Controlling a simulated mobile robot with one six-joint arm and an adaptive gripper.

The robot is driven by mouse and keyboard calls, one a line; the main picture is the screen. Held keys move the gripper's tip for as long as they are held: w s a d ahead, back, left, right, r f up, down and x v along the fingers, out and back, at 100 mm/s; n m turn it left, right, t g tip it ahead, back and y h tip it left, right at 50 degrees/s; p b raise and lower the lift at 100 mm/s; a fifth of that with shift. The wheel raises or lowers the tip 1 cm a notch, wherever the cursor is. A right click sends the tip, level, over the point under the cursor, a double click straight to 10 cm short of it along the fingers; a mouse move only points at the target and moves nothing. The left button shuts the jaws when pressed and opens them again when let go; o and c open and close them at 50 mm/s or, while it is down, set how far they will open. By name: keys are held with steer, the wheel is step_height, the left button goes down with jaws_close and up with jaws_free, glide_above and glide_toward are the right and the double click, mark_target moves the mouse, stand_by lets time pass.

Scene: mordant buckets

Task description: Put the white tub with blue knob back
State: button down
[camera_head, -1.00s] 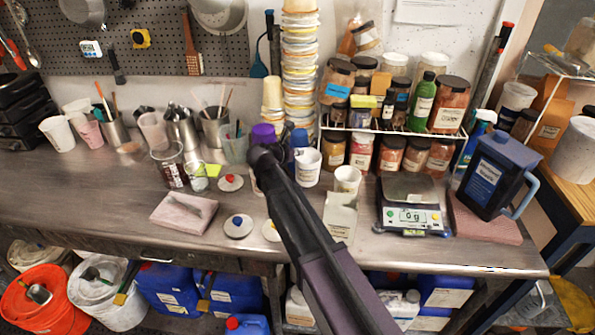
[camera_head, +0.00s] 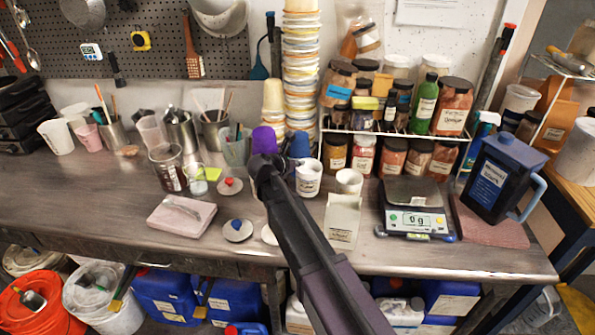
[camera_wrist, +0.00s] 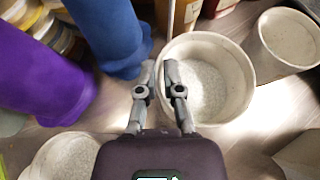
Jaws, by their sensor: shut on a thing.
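A white tub (camera_head: 308,180) with a printed label stands near the middle of the bench. In the wrist view the open-topped tub (camera_wrist: 232,92) holds pale, grainy stuff. My gripper (camera_wrist: 161,88) is shut on the tub's near-left wall, one finger inside the rim and one outside. In the head view my gripper (camera_head: 291,168) is at the tub's left side, partly hidden by my arm. A pale round lid with a blue knob (camera_head: 238,227) lies on the bench, left of my arm. A similar lid with a red knob (camera_head: 229,186) lies behind it.
A purple cup (camera_head: 263,140) and a blue cup (camera_head: 299,144) stand close behind my gripper. A white cup (camera_head: 349,183) and a pale carton (camera_head: 342,220) are right of the tub, then a scale (camera_head: 408,208). A rack (camera_head: 352,130) of jars stands behind. The front-left bench is mostly clear.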

steer(key=shift+f+b, duration=0.7)
steer(key=shift+f, duration=0.3)
steer(key=c, duration=0.8)
jaws_free()
steer(key=p+v, duration=0.5)
steer(key=v, duration=0.7)
